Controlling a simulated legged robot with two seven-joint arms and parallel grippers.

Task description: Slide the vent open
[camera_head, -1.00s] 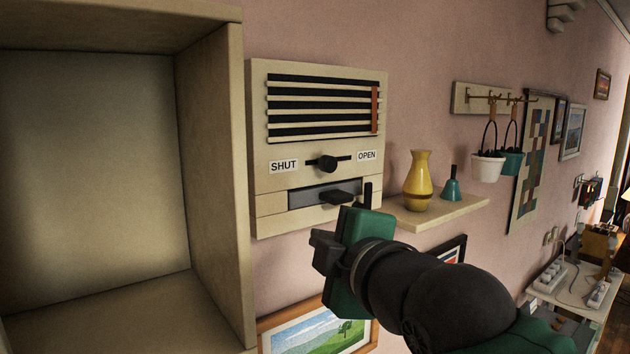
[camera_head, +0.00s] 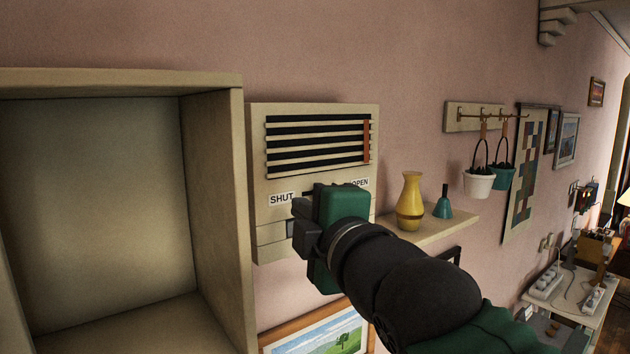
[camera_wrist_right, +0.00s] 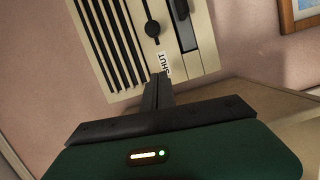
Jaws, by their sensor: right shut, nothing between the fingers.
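The cream vent panel (camera_head: 258,150) hangs on the pink wall, with dark horizontal slats and a red-orange strip at their right end. The SHUT label (camera_head: 282,199) shows left, the OPEN label (camera_head: 359,182) partly right. My right gripper (camera_head: 318,225) is in front of the panel's lower half and hides the slider knob in the head view. In the wrist view the round dark knob (camera_wrist_right: 152,28) sits on its slot, beyond the SHUT label (camera_wrist_right: 164,65). The right fingers (camera_wrist_right: 160,82) are shut and empty, near that label; contact cannot be told. My left gripper is out of view.
An open wooden cabinet (camera_head: 218,180) stands close on the left. Right of the panel, a shelf (camera_head: 450,228) holds a yellow vase (camera_head: 410,203) and a teal bell (camera_head: 443,205). A framed landscape picture (camera_head: 330,330) hangs below.

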